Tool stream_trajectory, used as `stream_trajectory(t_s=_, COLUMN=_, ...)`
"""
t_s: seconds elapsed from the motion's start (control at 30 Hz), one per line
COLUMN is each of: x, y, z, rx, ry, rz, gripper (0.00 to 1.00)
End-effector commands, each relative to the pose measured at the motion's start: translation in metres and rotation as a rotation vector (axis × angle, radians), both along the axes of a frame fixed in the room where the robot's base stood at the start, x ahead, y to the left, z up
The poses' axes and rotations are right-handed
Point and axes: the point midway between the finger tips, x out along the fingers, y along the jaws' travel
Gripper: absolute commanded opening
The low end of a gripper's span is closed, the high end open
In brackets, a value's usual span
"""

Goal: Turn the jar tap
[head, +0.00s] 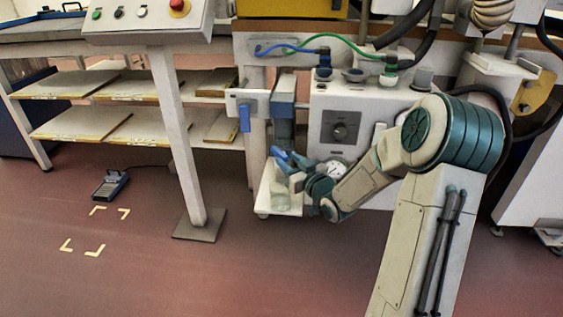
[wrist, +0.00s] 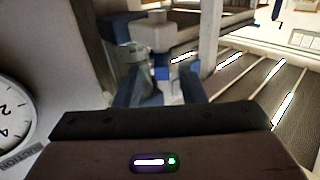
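My gripper (head: 285,158) is low in front of the white machine, its blue fingers pointing up and left. In the wrist view its two dark blue fingers (wrist: 160,92) stand apart with a gap between them. A clear, greenish jar (head: 282,196) stands on a small white shelf beside my gripper, partly hidden by it. In the wrist view a greenish, rounded body (wrist: 131,58) shows behind the left finger. A small blue part (wrist: 162,73) shows just beyond the gap; I cannot tell whether it is the tap or whether a finger touches it.
The white machine (head: 325,115) carries a dial gauge (head: 335,168), close to my gripper; the gauge (wrist: 12,113) also fills the wrist view's left edge. A blue lever (head: 244,118) hangs left of the machine. A control-panel post (head: 170,120) stands left. The front floor is clear.

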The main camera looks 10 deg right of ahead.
Motion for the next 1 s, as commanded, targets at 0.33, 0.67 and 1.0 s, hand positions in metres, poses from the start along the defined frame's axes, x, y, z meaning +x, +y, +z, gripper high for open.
stream_trajectory(t_s=0.33, x=0.027, y=0.012, z=0.0, rx=0.001, ry=-0.001, rz=0.002, gripper=0.36)
stream_trajectory(t_s=0.67, x=0.027, y=0.012, z=0.0, rx=0.001, ry=0.0, rz=0.003, gripper=0.09)
stream_trajectory(t_s=1.0, x=0.028, y=0.01, z=0.003, rx=0.001, ry=-0.002, rz=0.035, gripper=0.0)
